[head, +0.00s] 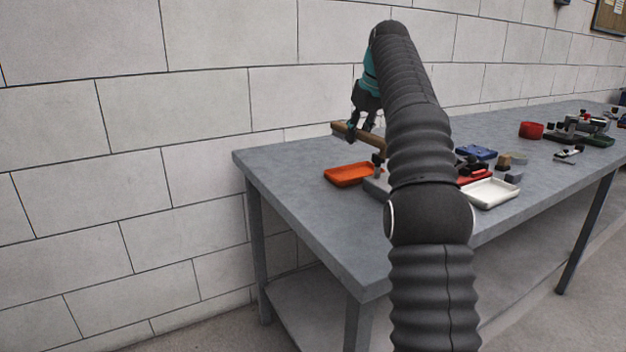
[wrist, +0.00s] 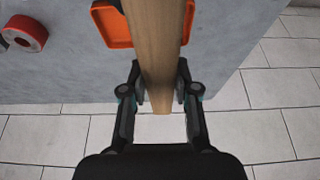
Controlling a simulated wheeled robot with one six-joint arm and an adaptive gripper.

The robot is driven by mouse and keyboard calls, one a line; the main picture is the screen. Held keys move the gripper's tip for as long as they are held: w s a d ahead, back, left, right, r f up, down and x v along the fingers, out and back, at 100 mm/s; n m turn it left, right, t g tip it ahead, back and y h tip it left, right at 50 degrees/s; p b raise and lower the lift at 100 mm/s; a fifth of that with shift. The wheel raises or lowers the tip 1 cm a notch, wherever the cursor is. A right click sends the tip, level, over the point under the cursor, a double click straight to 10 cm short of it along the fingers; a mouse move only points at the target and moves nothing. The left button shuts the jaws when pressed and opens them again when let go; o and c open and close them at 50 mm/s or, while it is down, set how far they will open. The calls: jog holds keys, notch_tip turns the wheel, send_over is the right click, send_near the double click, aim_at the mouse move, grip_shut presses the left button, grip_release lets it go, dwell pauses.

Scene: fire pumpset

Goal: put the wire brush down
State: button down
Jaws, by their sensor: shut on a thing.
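The wire brush (head: 345,130) has a long brown wooden handle and is held above the far left part of the grey workbench (head: 290,190). My gripper (head: 357,130) is shut on it. In the wrist view the wooden handle (wrist: 156,45) runs between the two fingers of my gripper (wrist: 158,85), and its near end reaches past the fingertips. The bristles are not clearly seen in either view. An orange tray (head: 349,174) lies on the bench below the brush. It also shows in the wrist view (wrist: 110,25), partly hidden by the handle.
A white tray (head: 490,193) and a blue item (head: 477,152) sit right of my arm. A red round item (head: 531,130) and several small things stand farther along. A red ring-like item (wrist: 25,34) shows in the wrist view. The bench's left front is bare. A block wall stands behind.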

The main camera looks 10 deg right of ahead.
jog(key=b, duration=0.3)
send_over(312, 188)
jog(key=s, duration=0.1)
jog(key=f, duration=0.6)
jog(key=shift+d+f, duration=0.25)
jog(key=shift+s+f+b, duration=0.1)
jog(key=shift+f+b, duration=0.8)
jog(key=shift+f, duration=1.1)
jog(key=shift+f, duration=0.15)
jog(key=c, duration=0.9)
grip_release()
jog(key=shift+o, duration=0.2)
jog(key=p+v, duration=0.3)
jog(key=v, duration=0.9)
